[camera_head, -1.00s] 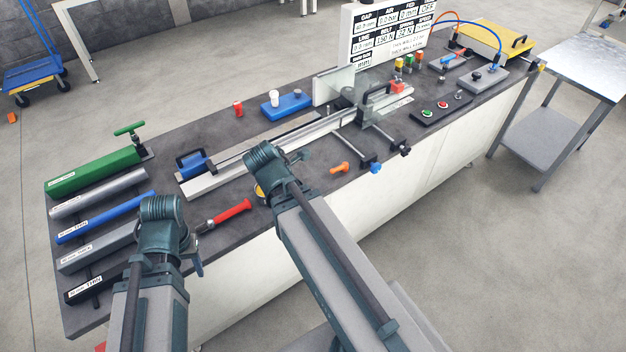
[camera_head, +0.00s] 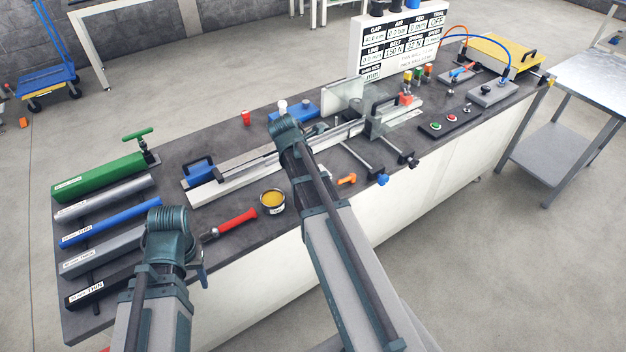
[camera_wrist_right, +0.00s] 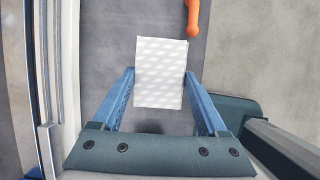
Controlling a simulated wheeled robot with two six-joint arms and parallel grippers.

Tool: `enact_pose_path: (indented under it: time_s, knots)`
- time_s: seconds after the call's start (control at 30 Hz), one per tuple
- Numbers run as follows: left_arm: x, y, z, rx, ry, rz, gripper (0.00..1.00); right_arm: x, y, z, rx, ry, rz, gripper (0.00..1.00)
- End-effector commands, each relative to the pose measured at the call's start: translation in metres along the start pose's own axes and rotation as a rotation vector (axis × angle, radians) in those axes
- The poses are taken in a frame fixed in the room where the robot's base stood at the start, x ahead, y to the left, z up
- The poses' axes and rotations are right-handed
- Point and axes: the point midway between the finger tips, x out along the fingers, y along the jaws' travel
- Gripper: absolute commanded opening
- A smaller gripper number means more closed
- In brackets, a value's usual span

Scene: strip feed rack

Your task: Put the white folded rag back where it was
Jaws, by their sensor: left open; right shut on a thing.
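The white folded rag (camera_wrist_right: 160,72) shows in the right wrist view, between the two blue fingers of my right gripper (camera_wrist_right: 160,76). The gripper is shut on it, and the rag extends past the fingertips over the dark bench top. In the head view my right arm hides the rag and most of that gripper. My left gripper (camera_head: 201,270) is open at the near bench edge, beside the red-handled tool (camera_head: 236,221); its wrist hides most of it.
An open tin with yellow contents (camera_head: 272,201) stands near the front edge. An orange-handled tool (camera_head: 347,179) lies right of my right arm. A metal rail (camera_head: 230,185) runs behind. Labelled bars, including a blue one (camera_head: 110,221), lie at left.

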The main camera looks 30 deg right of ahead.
Motion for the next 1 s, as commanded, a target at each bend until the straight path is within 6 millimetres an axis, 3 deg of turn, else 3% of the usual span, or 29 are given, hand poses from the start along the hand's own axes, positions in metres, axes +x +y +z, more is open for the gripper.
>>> enact_pose_path:
  time_s: [0.27,0.53,0.97,1.0]
  knots:
    - [0.002,0.000,0.000,0.000,0.000,0.000,0.50,0.005,0.011,0.007,0.002,0.000,-0.001,0.06]
    - [0.038,0.004,-0.002,0.000,0.000,0.000,0.50,0.038,0.009,-0.006,0.000,0.000,0.000,0.06]
    - [0.040,0.004,-0.002,0.000,0.000,0.000,0.50,0.041,0.009,-0.007,0.000,0.000,0.000,0.06]
    - [0.040,0.004,-0.002,0.000,0.000,0.000,0.50,0.041,0.009,-0.007,0.000,0.000,0.000,0.78]
